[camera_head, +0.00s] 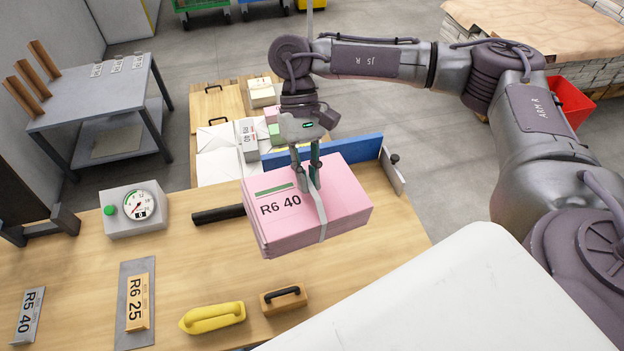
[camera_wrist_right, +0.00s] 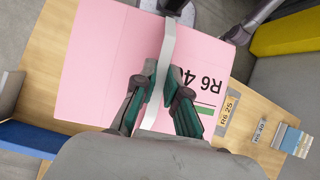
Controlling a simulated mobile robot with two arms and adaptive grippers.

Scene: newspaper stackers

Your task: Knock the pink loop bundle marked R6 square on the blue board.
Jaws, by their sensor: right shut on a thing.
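The pink loop bundle marked R6 40 (camera_head: 340,207) is a thick stack with a pale strap around it. My right gripper (camera_head: 308,184) is above its top face, shut on the strap. In the right wrist view the fingers (camera_wrist_right: 160,105) straddle the strap across the pink bundle (camera_wrist_right: 108,60). The blue board (camera_head: 353,148) stands upright just behind the bundle; its end shows in the right wrist view (camera_wrist_right: 28,138). I cannot tell whether the bundle touches the board or the table. My left gripper is not in view.
The wooden table (camera_head: 225,265) carries a dial gauge box (camera_head: 134,212), a black bar (camera_head: 217,214), a yellow handled tool (camera_head: 212,318), a wooden block with handle (camera_head: 284,299) and R6 25 (camera_head: 138,303) and R5 40 (camera_head: 28,315) plates. Several bundles lie behind the board.

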